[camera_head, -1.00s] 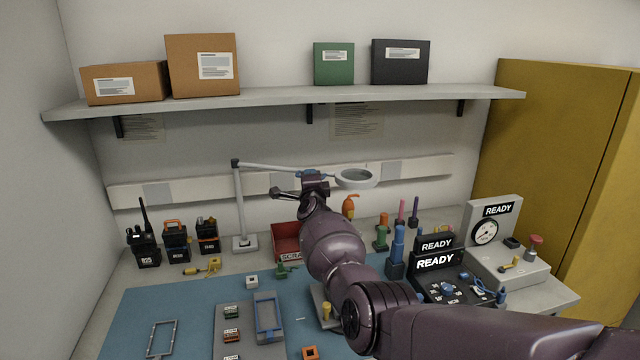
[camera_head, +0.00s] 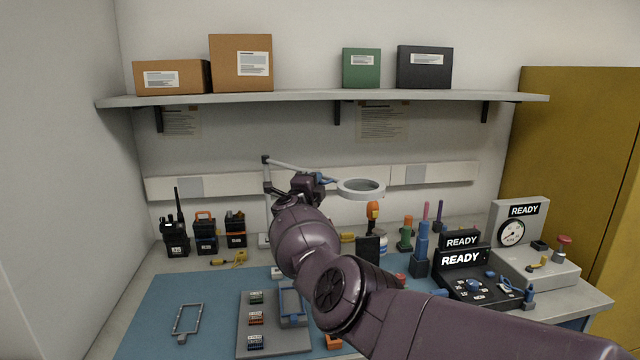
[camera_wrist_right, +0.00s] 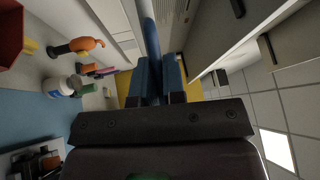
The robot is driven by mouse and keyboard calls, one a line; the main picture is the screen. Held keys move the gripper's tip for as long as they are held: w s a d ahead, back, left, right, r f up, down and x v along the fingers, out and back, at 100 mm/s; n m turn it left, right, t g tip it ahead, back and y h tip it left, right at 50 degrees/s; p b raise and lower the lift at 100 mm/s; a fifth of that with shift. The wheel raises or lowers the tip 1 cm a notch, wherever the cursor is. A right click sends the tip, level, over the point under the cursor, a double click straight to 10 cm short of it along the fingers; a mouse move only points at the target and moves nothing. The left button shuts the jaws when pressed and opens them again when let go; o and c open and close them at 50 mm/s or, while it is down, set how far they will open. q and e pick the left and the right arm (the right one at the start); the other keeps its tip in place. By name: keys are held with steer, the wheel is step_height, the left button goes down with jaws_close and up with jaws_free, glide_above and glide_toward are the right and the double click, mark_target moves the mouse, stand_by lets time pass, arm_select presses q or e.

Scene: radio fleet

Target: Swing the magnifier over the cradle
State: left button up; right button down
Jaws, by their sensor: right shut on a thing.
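The magnifier has a round pale ring lens (camera_head: 361,188) on a jointed grey arm (camera_head: 290,166), carried by a post at the back of the bench. My right gripper (camera_head: 318,180) is shut on the magnifier's arm just left of the lens. In the wrist view its blue fingers (camera_wrist_right: 160,80) close around a blue-grey bar (camera_wrist_right: 151,38). The lens hangs above the back of the bench. I cannot tell for certain which fixture is the cradle; a blue frame (camera_head: 291,303) on a grey plate is partly behind my right arm. My left gripper is not in view.
Radios (camera_head: 175,235) stand at the back left. A READY panel (camera_head: 462,260) and gauge box (camera_head: 535,265) stand right. The shelf (camera_head: 320,97) is above. The blue mat's left side (camera_head: 150,315) is mostly clear.

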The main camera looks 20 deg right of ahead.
steer(key=shift+s+a+r+m+g+h, duration=0.1)
steer(key=shift+a+r+m+g+h, duration=0.1)
steer(key=shift+a, duration=0.25)
steer(key=shift+s+a+r+m+g+h, duration=0.1)
steer(key=shift+a+r, duration=0.05)
steer(key=shift+a, duration=0.4)
steer(key=c, duration=1.5)
jaws_free()
steer(key=shift+c, duration=0.2)
steer(key=o, duration=0.3)
steer(key=shift+w+a+f, duration=0.1)
steer(key=shift+a+f, duration=0.05)
steer(key=shift+f, duration=0.1)
steer(key=shift+d, duration=0.2)
